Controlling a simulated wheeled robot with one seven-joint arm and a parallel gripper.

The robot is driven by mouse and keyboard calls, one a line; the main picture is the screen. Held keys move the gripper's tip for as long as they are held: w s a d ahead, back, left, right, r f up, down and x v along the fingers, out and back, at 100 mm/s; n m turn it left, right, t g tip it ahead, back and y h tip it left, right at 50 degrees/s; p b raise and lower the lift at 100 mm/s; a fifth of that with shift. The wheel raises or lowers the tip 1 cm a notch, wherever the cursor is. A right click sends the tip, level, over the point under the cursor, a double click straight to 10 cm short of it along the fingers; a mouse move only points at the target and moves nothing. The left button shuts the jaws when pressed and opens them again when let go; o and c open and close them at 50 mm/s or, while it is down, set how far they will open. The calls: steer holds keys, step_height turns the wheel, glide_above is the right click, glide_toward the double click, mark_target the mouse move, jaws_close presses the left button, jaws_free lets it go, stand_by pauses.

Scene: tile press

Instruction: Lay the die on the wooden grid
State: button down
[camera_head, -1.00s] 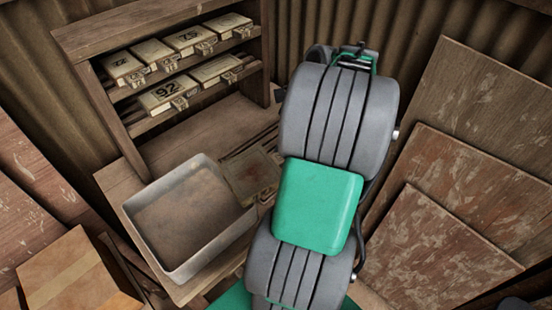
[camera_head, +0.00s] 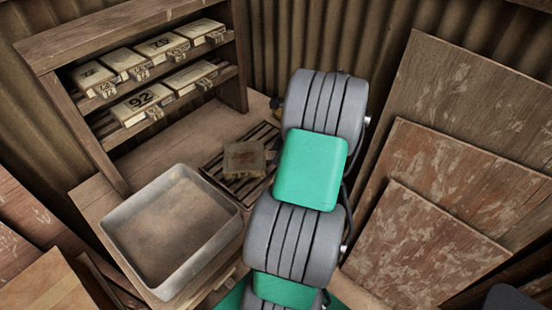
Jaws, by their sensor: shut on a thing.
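The die (camera_head: 243,160) is a flat, worn grey-brown block with a reddish-brown top and a small pale fitting on its right side. It appears within the outline of the wooden grid (camera_head: 212,169), a dark slatted rack on the bench right of the metal tray. I cannot tell whether it touches the slats or hangs just above them. Slats show to its left, above it and below it. My grey and green arm covers the area just right of the die. My gripper is hidden behind the arm, so its jaws do not show.
An open metal tray (camera_head: 112,222) stands on the bench left of the grid. A wooden shelf (camera_head: 50,88) behind holds several numbered dies, one marked 92. Wooden boards (camera_head: 420,235) lean on the right. Bare bench (camera_head: 200,130) shows between shelf and grid.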

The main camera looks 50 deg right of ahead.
steer(key=shift+w+d+f, duration=0.15)
steer(key=shift+w+f, duration=0.1)
steer(key=shift+w, duration=0.05)
steer(key=f, duration=0.3)
steer(key=shift+w+d+f, duration=0.1)
steer(key=shift+w+f, duration=0.2)
steer(key=shift+f, duration=0.1)
steer(key=c, duration=0.9)
jaws_free()
steer(key=shift+s+f, duration=0.1)
